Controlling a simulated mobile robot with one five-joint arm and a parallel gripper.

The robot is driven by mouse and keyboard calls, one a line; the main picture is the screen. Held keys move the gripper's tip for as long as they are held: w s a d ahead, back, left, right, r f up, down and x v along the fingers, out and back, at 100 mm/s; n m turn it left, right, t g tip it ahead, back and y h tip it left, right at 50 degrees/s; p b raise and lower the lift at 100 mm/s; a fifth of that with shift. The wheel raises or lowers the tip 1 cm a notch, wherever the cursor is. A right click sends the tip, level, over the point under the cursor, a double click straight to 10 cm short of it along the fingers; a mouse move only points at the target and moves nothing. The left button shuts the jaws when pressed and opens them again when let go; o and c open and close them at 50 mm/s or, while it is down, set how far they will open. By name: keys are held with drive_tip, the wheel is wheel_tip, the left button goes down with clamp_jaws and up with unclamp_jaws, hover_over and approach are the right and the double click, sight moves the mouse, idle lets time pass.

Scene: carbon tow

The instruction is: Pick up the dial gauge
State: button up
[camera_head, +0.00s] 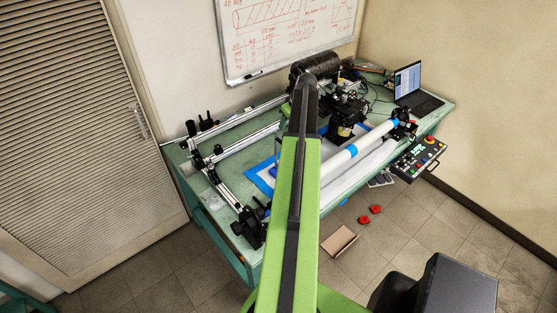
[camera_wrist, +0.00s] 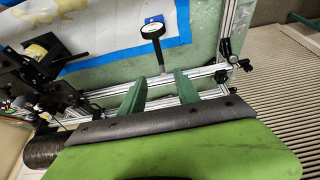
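In the head view my green arm covers the middle of the bench, and I cannot make out the gauge or my fingers there.
Metal rails (camera_wrist: 200,73) with black clamps run across the bench close to my fingers. In the head view a white tube (camera_head: 346,157), a laptop (camera_head: 408,83) and a control box (camera_head: 420,158) are at the right. A cardboard box (camera_head: 339,242) and red pieces (camera_head: 364,219) lie on the floor.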

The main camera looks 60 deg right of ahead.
drive_tip(key=b, duration=1.2)
approach(276, 143)
drive_tip(key=x, duration=0.5)
drive_tip(key=shift+s+d, duration=0.15)
drive_tip(key=shift+s, duration=0.15)
drive_tip(key=shift+w+f, duration=0.1)
drive_tip(key=b+x, duration=0.4)
drive_tip(key=x, duration=0.1)
drive_tip(key=shift+w+d, duration=0.1)
drive_tip(key=shift+w, duration=0.15)
clamp_jaws()
